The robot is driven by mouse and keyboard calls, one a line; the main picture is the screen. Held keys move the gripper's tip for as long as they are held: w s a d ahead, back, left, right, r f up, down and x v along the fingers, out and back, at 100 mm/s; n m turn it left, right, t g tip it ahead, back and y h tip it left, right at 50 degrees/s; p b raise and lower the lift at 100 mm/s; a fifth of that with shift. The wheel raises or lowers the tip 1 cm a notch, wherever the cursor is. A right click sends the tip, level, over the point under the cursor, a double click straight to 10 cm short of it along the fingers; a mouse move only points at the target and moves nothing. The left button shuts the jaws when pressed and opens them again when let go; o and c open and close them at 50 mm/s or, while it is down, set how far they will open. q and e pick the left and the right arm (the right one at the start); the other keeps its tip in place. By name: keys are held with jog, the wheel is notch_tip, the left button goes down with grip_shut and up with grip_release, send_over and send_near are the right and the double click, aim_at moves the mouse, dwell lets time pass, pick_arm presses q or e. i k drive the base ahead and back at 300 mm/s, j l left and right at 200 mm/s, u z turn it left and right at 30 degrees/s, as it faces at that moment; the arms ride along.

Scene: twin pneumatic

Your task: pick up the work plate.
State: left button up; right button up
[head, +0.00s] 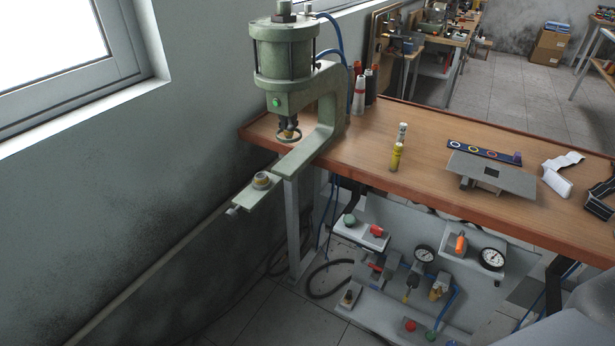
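A flat grey metal plate (515,181) with a small dark square opening, which fits the name work plate, lies near the front edge of the wooden bench (400,180). It appears slightly raised, with a grey part showing under its front left. Its underside is hidden. Neither my left nor my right gripper can be made out in the head view.
A green pneumatic press (285,55) stands at the bench's left end. Behind the plate lies a dark strip with coloured rings (485,152); a white bracket-like piece (562,172) lies to its right. A yellow bottle (397,157) stands left. Gauges (491,259) hang below.

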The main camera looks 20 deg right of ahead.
aim_at(500, 177)
jog(key=z, duration=1.7)
